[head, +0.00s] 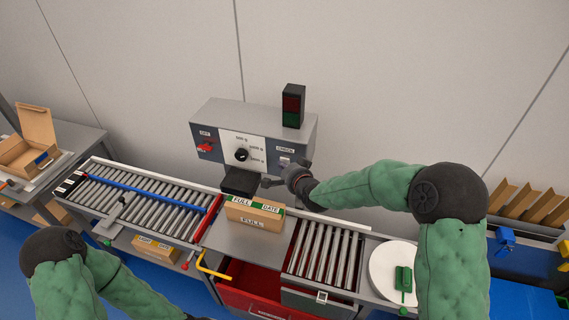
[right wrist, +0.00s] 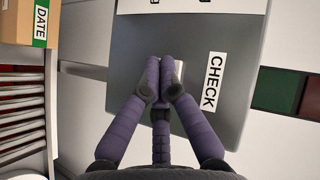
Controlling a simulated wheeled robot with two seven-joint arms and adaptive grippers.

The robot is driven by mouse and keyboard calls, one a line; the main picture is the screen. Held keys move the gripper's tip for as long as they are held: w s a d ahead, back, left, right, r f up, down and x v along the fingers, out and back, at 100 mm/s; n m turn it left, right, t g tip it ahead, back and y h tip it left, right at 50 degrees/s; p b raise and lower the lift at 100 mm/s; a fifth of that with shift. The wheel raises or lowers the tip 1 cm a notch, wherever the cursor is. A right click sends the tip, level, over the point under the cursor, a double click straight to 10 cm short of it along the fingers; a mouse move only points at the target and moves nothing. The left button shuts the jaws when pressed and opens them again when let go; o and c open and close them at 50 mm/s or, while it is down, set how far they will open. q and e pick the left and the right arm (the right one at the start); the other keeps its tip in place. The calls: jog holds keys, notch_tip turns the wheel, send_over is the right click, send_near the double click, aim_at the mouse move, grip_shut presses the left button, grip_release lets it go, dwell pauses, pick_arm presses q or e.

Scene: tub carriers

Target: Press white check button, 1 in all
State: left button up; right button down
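The white check button (right wrist: 178,72) sits on the grey panel beside the CHECK label (right wrist: 212,80). In the right wrist view my purple fingertips cover most of it, and only a pale edge shows. My right gripper (right wrist: 160,72) has its fingers together with nothing between them. Its tips are in front of the button; I cannot tell whether they touch it. In the head view my right gripper (head: 287,172) reaches to the right side of the control box (head: 226,117), below the CHECK label (head: 285,149). My left arm is at lower left, its gripper out of frame.
A red and green lamp block (head: 292,106) tops the control box. A red switch (head: 206,147) and black knob (head: 241,155) lie left. A carton (head: 254,222) marked FULL and DATE stands below, between roller conveyors (head: 325,250). A white disc (head: 385,270) is at right.

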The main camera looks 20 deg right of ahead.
jog(key=shift+w+d, duration=0.15)
jog(key=shift+w, duration=0.05)
dwell(0.3)
jog(key=shift+s, duration=0.1)
dwell(0.3)
jog(key=shift+s+a+b, duration=0.4)
jog(key=shift+s+a, duration=0.05)
jog(key=shift+s, duration=0.15)
jog(key=s+a, duration=0.2)
jog(key=s, duration=0.2)
jog(key=shift+s+a, duration=0.1)
jog(key=shift+a, duration=0.3)
dwell(0.7)
